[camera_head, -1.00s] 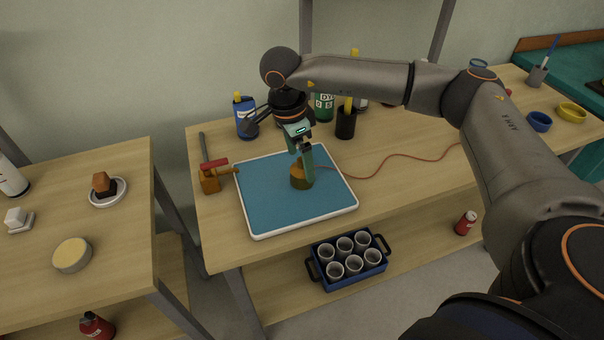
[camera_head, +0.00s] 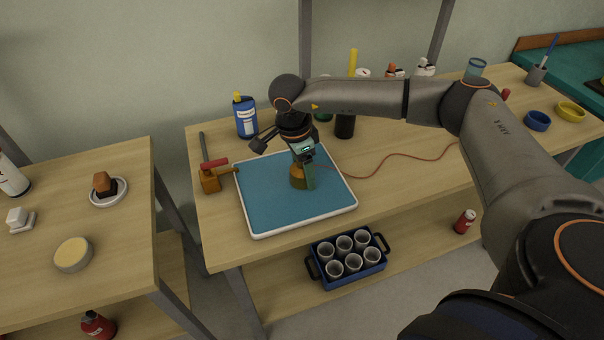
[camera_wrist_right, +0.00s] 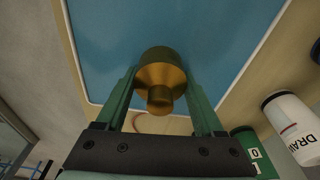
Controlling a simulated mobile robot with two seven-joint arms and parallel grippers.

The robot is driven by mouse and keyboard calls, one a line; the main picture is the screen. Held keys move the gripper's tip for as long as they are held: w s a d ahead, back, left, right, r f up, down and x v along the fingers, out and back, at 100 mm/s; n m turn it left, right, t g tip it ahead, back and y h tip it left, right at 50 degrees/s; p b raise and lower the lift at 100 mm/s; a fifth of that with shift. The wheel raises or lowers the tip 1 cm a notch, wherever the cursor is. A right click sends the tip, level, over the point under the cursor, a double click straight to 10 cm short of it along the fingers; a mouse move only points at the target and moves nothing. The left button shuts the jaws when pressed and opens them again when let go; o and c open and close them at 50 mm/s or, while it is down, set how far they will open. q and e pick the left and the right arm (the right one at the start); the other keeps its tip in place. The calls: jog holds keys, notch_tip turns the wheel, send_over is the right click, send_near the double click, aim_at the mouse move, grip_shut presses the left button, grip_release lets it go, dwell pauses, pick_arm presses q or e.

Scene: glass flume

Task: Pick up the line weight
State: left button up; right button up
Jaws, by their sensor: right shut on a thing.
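The line weight is a brass cylinder with a narrower knob on top. In the head view the line weight (camera_head: 297,178) stands on the blue-topped tray (camera_head: 262,212), partly hidden by my right gripper (camera_head: 303,176). In the right wrist view the line weight (camera_wrist_right: 160,72) sits between the two green fingers of my right gripper (camera_wrist_right: 160,88), its knob facing the camera. The fingers are shut on its sides. I cannot see a gap between the weight and the tray. My left gripper is not in view.
An orange clamp-like tool (camera_head: 210,178) is left of the tray. A blue bottle (camera_head: 245,117) and a black cup (camera_head: 345,125) stand behind it. A red cord (camera_head: 400,156) runs right across the table. A blue caddy of cups (camera_head: 347,255) is on the shelf below.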

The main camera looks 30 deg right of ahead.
grip_shut()
jog(key=shift+r, duration=0.15)
dwell(0.4)
